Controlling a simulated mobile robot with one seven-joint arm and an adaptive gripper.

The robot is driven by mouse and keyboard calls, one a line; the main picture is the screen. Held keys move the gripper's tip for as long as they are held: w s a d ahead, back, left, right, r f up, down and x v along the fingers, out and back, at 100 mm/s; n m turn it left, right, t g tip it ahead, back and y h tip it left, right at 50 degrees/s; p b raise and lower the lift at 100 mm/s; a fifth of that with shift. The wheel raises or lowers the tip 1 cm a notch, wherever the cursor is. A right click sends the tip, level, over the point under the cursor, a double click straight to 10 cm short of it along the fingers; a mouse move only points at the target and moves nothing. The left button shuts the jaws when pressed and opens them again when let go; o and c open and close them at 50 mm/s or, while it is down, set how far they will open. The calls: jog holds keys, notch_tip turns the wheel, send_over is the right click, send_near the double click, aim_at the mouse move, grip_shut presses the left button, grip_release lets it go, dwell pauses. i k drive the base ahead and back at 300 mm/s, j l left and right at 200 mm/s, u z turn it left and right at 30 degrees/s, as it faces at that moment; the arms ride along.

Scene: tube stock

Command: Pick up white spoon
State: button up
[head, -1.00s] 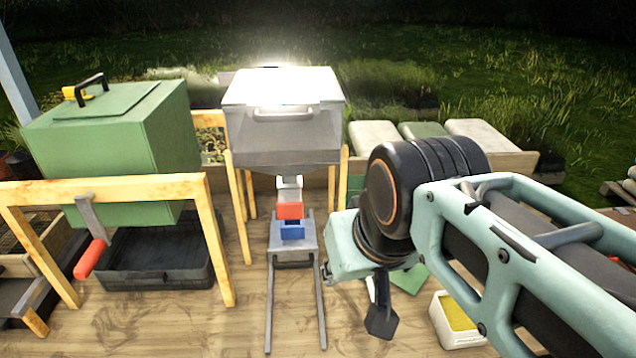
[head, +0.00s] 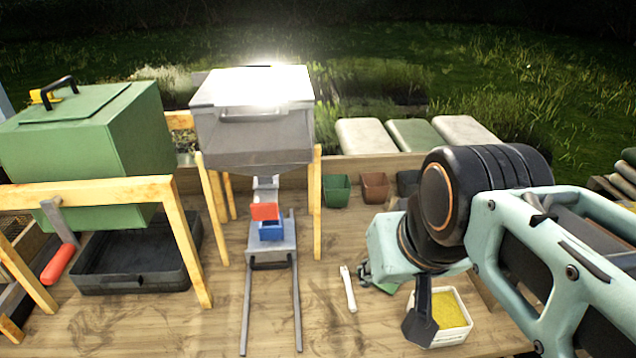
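A slim white utensil, which looks like the white spoon (head: 348,289), lies flat on the wooden table in the head view, between the metal rails and the white tub. My gripper (head: 418,328) hangs to the right of it, in front of the white tub, and does not touch the spoon. Only one dark finger part shows clearly; the rest is hidden by my arm or seen edge-on, so its opening cannot be made out.
A white tub (head: 463,335) of yellow grains stands under my gripper. Green (head: 336,190) and brown (head: 375,187) pots stand behind. A metal hopper (head: 255,135) on wooden legs, a blue box (head: 271,231) and a black tray (head: 130,285) are left.

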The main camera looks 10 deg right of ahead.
aim_at(344, 273)
jog(key=j+z, duration=0.35)
jog(key=j, duration=0.15)
jog(key=l+u, duration=0.3)
jog(key=l, duration=0.15)
jog(key=k+j+z, duration=0.55)
jog(key=z, duration=0.2)
jog(key=k+j+z, duration=0.1)
jog(key=k+z, duration=0.25)
jog(key=i+l+z, duration=0.25)
jog(key=z, duration=0.15)
jog(key=k+j+u, duration=0.2)
jog(key=k+u, duration=0.2)
